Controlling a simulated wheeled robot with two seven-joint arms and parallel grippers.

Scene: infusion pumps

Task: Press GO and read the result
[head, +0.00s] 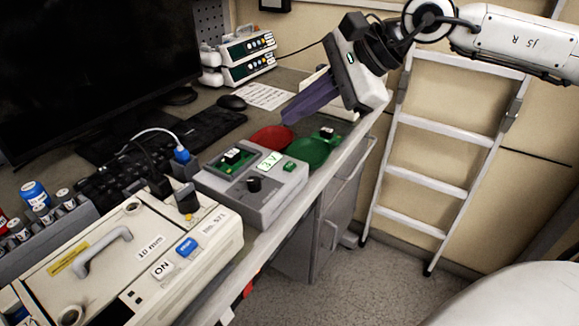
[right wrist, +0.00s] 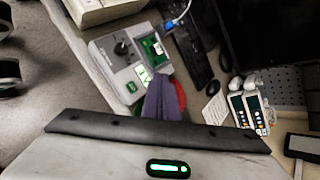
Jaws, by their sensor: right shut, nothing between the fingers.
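A grey tester box (head: 262,200) sits on the bench in the head view. It has a black knob (head: 254,184), a small green button (head: 289,167), a pale panel reading "3 V" (head: 268,160) and a green circuit board (head: 236,157) in its top. The tester also shows in the right wrist view (right wrist: 113,64), with its green button (right wrist: 132,87). My right gripper (head: 288,120) is shut and empty, its purple fingers pointing down-left above the bench behind the tester, apart from the button. The fingers show in the right wrist view (right wrist: 160,112). My left gripper is out of view.
A red dish (head: 271,137) and a green dish (head: 311,154) with a small board in it lie behind the tester. A monitor, keyboard (head: 205,131) and mouse (head: 231,102) are behind. A ladder (head: 430,165) stands right.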

